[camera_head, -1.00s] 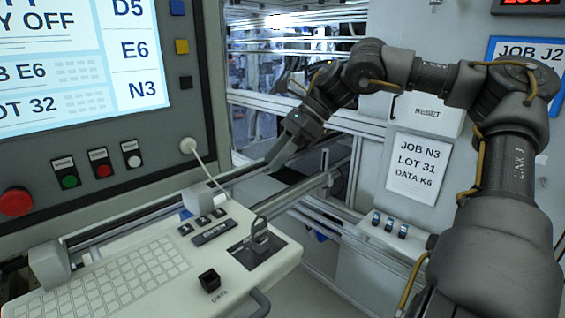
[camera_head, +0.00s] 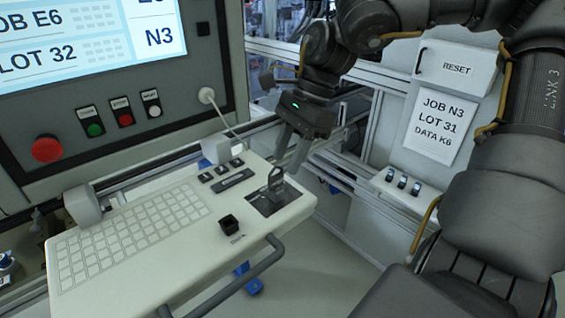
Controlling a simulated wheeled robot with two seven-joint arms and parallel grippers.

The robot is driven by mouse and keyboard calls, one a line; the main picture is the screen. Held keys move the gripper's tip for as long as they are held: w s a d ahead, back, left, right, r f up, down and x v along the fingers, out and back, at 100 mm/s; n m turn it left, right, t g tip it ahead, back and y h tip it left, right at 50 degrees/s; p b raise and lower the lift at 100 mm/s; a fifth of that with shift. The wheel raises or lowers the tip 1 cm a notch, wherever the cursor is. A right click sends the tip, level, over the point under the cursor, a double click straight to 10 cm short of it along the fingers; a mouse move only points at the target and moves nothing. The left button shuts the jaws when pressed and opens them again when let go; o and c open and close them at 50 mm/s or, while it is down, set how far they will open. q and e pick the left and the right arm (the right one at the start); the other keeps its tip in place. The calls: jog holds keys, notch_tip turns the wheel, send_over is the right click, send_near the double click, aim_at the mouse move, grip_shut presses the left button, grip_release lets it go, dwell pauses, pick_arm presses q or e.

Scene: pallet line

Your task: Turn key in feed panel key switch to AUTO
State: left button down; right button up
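The key (camera_head: 276,179) stands in a switch on a dark plate (camera_head: 291,194) at the right end of the white keyboard panel (camera_head: 150,270). The plate's markings are too small to read, so I cannot tell which position the key is in. My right gripper (camera_head: 286,160) points down just above and behind the key, its two fingers apart with nothing seen between them. It looks close to the key, but I cannot tell whether it touches. My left gripper is not in view.
A screen console with a red button (camera_head: 46,148) stands behind left. Several small switches (camera_head: 402,182) sit to the right.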

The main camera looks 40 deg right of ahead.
aim_at(282, 168)
jog(key=shift+p+x, duration=0.35)
jog(key=shift+x, duration=1.6)
grip_shut()
jog(key=shift+m+b, duration=0.4)
jog(key=shift+b, duration=0.1)
jog(key=shift+s+a+m+t+h+b, duration=0.1)
jog(key=shift+s+m+t+h+b, duration=0.3)
jog(key=shift+m+b, duration=0.85)
jog(key=shift+w+a+m+t+h+b, duration=0.1)
jog(key=shift+m+t+b, duration=0.6)
jog(key=shift+m+b, duration=0.5)
jog(key=shift+c, duration=2.3)
grip_release()
jog(key=shift+r+p, duration=0.1)
jog(key=shift+p, duration=0.2)
jog(key=o, duration=0.9)
jog(key=shift+c, duration=0.2)
